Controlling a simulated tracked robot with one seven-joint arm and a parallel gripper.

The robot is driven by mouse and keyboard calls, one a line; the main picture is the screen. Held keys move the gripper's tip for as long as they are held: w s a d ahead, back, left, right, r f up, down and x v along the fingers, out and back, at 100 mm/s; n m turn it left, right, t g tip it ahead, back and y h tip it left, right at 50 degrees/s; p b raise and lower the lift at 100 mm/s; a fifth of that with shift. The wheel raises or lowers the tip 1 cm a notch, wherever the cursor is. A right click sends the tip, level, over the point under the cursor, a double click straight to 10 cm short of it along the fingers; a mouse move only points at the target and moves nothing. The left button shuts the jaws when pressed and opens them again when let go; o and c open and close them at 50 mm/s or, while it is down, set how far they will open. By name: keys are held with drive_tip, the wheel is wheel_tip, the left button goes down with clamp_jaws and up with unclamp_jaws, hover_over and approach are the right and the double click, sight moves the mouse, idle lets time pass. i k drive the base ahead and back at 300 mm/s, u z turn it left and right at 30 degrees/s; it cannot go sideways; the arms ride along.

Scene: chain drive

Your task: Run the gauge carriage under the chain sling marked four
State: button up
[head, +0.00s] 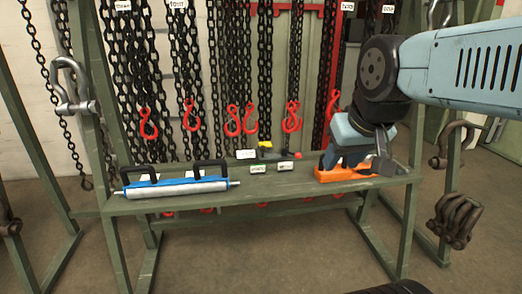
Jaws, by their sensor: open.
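Black chain slings with red hooks hang from a green rack. A tag reading what looks like "four" (178,4) is at upper left, above a chain sling (181,60) with a red hook (190,115). An orange item (340,174), possibly the gauge carriage, sits at the right end of the green shelf (290,185). My gripper (372,165) is open, pointing down at the orange item, and hides part of it. I cannot tell whether it touches. The orange item is well to the right of the sling tagged four.
A blue and silver roller-like tool (177,184) with black handles lies on the shelf's left. A small dark item with yellow and red parts (266,154) and small white labels (258,169) lies mid-shelf. Shackles (455,218) hang at right. Hooks hang above the shelf.

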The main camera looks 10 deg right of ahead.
sight(262, 151)
drive_tip(key=k, duration=0.55)
drive_tip(key=u, duration=0.2)
drive_tip(key=i, duration=1.4)
drive_tip(key=z, duration=0.75)
